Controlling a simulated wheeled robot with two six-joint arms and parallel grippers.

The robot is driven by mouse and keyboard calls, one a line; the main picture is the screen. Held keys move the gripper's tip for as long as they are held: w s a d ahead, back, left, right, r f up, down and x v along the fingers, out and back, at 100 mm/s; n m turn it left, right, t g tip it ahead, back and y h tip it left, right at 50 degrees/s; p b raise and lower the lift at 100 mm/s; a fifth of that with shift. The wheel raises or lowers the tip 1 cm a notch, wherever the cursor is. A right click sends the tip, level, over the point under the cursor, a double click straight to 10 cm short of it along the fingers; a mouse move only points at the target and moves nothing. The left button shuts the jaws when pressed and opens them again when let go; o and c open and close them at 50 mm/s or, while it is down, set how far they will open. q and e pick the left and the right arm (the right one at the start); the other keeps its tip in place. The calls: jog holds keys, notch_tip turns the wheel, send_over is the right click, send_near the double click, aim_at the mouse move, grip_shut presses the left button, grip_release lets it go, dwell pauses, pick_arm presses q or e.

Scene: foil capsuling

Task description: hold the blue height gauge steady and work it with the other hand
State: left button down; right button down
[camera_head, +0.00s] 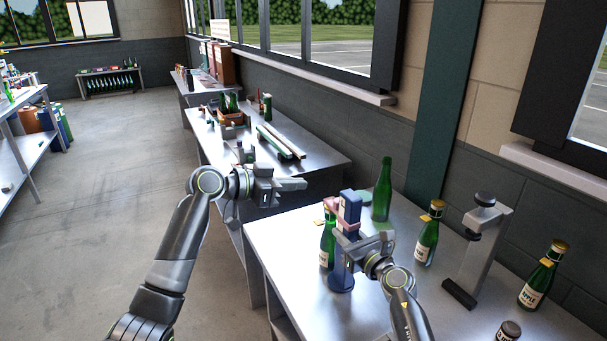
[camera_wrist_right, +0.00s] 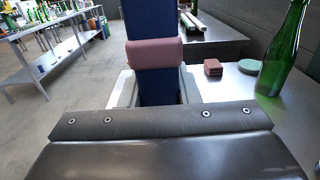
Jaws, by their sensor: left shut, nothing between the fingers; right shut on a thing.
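The blue height gauge (camera_head: 345,250) stands upright on the near metal table. It has a tall blue column and a pinkish-red block (camera_wrist_right: 155,54) across its front. My right gripper (camera_head: 349,236) is shut on the gauge's column, with a pale finger on each side of it just below the red block in the right wrist view. The lower part of the gauge is hidden there by my gripper body. My left gripper (camera_head: 300,184) is shut and empty, in the air to the left of the gauge and apart from it, near the gap between the tables.
A bare green bottle (camera_head: 383,190) stands further back. More bottles (camera_head: 428,235) and a grey clamp stand (camera_head: 476,250) are on the right. The near table's (camera_head: 290,265) left front area is clear.

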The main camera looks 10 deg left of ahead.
jog(key=c, duration=1)
grip_release()
